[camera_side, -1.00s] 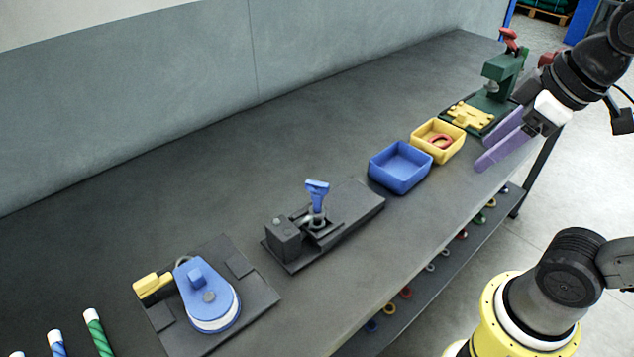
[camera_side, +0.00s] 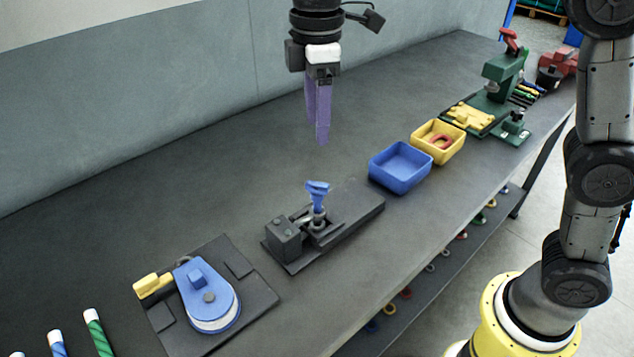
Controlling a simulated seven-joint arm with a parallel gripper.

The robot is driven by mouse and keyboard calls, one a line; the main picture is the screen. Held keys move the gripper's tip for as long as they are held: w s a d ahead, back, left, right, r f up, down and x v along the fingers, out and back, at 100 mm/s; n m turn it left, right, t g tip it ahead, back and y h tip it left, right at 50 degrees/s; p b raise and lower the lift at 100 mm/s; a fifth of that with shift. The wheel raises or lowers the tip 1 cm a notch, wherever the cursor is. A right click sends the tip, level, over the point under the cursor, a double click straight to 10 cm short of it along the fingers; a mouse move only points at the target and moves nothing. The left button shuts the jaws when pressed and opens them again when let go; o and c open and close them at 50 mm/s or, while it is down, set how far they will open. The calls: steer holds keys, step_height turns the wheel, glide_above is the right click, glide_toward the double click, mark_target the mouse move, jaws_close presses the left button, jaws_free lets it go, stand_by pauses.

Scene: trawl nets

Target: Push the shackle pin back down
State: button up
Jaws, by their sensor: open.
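A blue shackle pin (camera_side: 318,192) with a flared head stands upright in the grey shackle (camera_side: 317,221) on a dark fixture plate (camera_side: 358,207) near the middle of the bench. Its head sticks up well above the shackle. My gripper (camera_side: 319,142) has purple fingers pointing down. It hangs above and apart from the pin, with empty fingers. From this side the fingers partly overlap, so the gap between them looks narrow.
A blue bin (camera_side: 400,167) and a yellow bin (camera_side: 438,141) holding a red ring stand to the right. A green press (camera_side: 503,72) stands at the far right. Several striped rods lie front left.

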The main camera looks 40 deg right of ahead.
mark_target(317, 184)
step_height(317, 184, down, 14)
steer(key=shift+a+r, duration=0.1)
steer(key=shift+r, duration=0.05)
stand_by(0.4)
jaws_close()
stand_by(1.4)
